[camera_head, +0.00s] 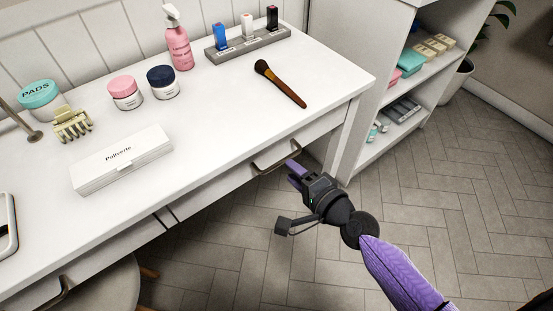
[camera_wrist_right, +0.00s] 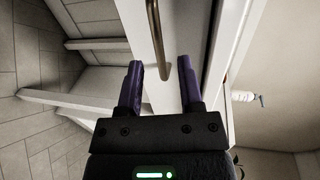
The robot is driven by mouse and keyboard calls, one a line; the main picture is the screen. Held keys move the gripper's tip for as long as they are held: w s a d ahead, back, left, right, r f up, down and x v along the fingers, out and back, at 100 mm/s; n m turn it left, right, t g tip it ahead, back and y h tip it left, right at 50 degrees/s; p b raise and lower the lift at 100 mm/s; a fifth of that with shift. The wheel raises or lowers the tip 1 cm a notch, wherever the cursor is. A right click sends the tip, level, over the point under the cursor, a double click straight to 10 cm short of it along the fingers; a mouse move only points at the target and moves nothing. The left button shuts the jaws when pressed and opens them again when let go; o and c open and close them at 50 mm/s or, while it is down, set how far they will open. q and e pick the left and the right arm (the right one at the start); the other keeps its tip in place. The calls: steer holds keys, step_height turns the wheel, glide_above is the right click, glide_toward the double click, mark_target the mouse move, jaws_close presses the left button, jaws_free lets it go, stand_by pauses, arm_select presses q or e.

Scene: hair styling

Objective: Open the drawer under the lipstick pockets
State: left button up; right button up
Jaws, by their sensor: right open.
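The lipstick holder (camera_head: 248,45) is a grey tray at the back right of the white vanity table, with a blue, a white and a black lipstick standing in it. The right drawer (camera_head: 235,173) sits in the table front below that side and looks shut. Its dark bronze handle (camera_head: 275,160) also shows in the right wrist view (camera_wrist_right: 156,38). My right gripper (camera_head: 292,173) is open and empty, just in front of the handle. In the right wrist view the handle's end reaches between its two purple fingers (camera_wrist_right: 161,85). My left gripper is not in view.
A makeup brush (camera_head: 280,83), a pink pump bottle (camera_head: 177,40), jars, a hair clip (camera_head: 72,124) and a white palette box (camera_head: 122,160) stand on the tabletop. A second drawer handle (camera_head: 48,294) is at lower left. A stool (camera_head: 100,285) is below it. Open shelves (camera_head: 390,95) stand at right.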

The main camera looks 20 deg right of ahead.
mark_target(280, 161)
steer(key=b+x, duration=0.1)
steer(key=x, duration=0.4)
jaws_close()
steer(key=shift+f, duration=0.1)
stand_by(0.8)
stand_by(0.4)
